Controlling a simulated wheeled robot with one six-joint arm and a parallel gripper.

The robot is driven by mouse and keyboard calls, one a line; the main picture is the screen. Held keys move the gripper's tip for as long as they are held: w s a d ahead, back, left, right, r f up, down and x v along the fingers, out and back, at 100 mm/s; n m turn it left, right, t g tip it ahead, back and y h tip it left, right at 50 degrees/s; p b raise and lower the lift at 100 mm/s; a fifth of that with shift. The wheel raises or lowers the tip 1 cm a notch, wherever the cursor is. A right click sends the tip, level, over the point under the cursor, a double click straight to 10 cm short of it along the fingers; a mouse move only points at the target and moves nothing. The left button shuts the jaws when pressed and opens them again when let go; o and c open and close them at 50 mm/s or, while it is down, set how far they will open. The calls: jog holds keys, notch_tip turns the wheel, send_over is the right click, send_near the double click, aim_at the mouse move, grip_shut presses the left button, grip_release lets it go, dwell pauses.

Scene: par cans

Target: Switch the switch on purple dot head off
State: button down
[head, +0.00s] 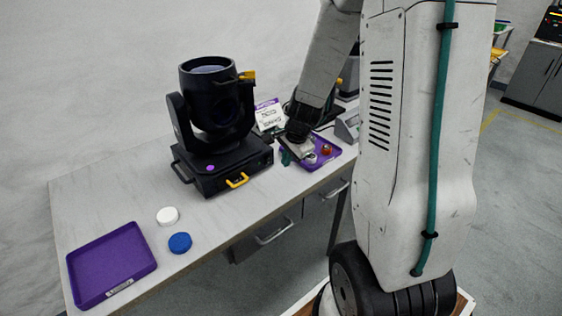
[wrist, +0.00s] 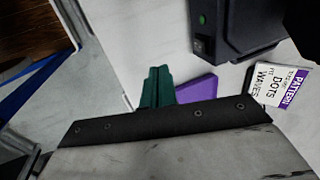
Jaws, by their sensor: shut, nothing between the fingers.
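The black moving head light (head: 209,118) stands on the table, with a purple dot (head: 210,168) on its base. The wrist view shows a black base (wrist: 235,30), apparently its right side. That side has a lit green spot (wrist: 203,19) and a small switch-like part (wrist: 200,45), whose position I cannot make out. My gripper (head: 287,158) is low over the table to the right of the base, apart from it. Its teal fingers (wrist: 156,84) are closed together and empty.
A purple tray (head: 327,159) with small items lies beside my gripper. A pattern card (head: 268,115) stands behind. A yellow handle (head: 237,181) sticks out of the base's front. White (head: 167,215) and blue (head: 180,243) discs and another purple tray (head: 110,262) lie at front left.

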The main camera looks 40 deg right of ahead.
jog(key=shift+s+d+r, duration=0.1)
jog(key=shift+s+r, duration=0.7)
jog(key=shift+r, duration=0.35)
jog(key=shift+s+d+r, duration=0.1)
jog(key=shift+s+r, duration=0.65)
jog(key=shift+r, duration=0.35)
jog(key=s+a+r+n+g, duration=0.2)
jog(key=s+a+r+n, duration=1.4)
jog(key=s, duration=0.4)
jog(key=shift+a+n, duration=0.3)
jog(key=shift+n, duration=0.4)
